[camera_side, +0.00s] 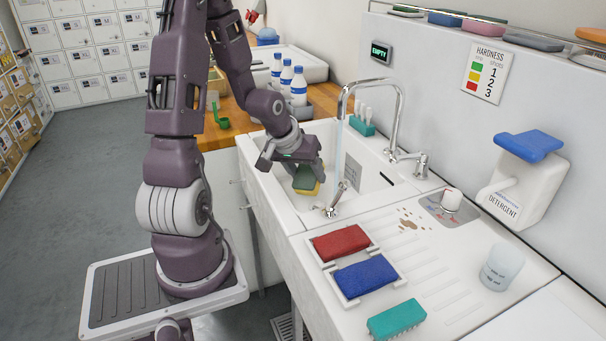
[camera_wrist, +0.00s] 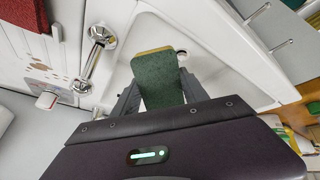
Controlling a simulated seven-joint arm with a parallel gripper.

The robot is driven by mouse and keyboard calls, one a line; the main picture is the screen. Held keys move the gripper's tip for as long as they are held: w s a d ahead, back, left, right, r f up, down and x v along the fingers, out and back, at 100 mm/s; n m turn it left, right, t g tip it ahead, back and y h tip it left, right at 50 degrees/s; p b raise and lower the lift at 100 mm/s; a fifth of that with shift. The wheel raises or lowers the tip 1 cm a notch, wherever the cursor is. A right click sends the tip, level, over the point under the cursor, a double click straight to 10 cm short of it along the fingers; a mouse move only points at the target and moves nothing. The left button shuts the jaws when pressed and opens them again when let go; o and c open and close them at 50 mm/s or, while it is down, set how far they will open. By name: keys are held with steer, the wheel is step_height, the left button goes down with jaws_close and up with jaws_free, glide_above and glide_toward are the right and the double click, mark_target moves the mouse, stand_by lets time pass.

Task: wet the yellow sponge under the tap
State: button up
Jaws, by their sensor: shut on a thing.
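The yellow sponge (camera_side: 308,189) has a green scouring side (camera_side: 304,178). It also shows in the wrist view as a green pad (camera_wrist: 156,80) with a thin yellow edge at its far end. My gripper (camera_side: 303,168) is shut on it, one finger on each side, and holds it inside the white sink (camera_side: 263,168). The chrome tap (camera_side: 400,110) arches over the sink. A pale stream of water (camera_side: 339,150) falls from its spout, to the right of the sponge in the side view and apart from it. The sponge's underside is hidden in the wrist view.
A red sponge (camera_side: 340,242) and a blue sponge (camera_side: 366,276) lie in a white tray on the drainboard, with a teal brush (camera_side: 396,318) nearby. White bottles (camera_side: 299,86) stand behind the sink.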

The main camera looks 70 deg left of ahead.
steer(key=w+a+f, duration=0.2)
steer(key=w+a, duration=0.3)
steer(key=w, duration=0.5)
steer(key=shift+w+f, duration=0.15)
stand_by(0.4)
steer(key=shift+s+d, duration=0.6)
steer(key=shift+s, duration=0.6)
steer(key=shift+s+d, duration=0.55)
steer(key=shift+s, duration=0.65)
steer(key=shift+s+d, duration=0.6)
steer(key=shift+s, duration=0.6)
steer(key=shift+s+d+r, duration=0.35)
steer(key=shift+s+r, duration=0.3)
steer(key=shift+s, duration=0.1)
steer(key=shift+s+d+r, duration=0.35)
steer(key=shift+s+r, duration=0.35)
steer(key=shift+s, duration=0.05)
steer(key=shift+s+d+r, duration=0.35)
steer(key=shift+s+r, duration=0.3)
steer(key=shift+s, duration=0.1)
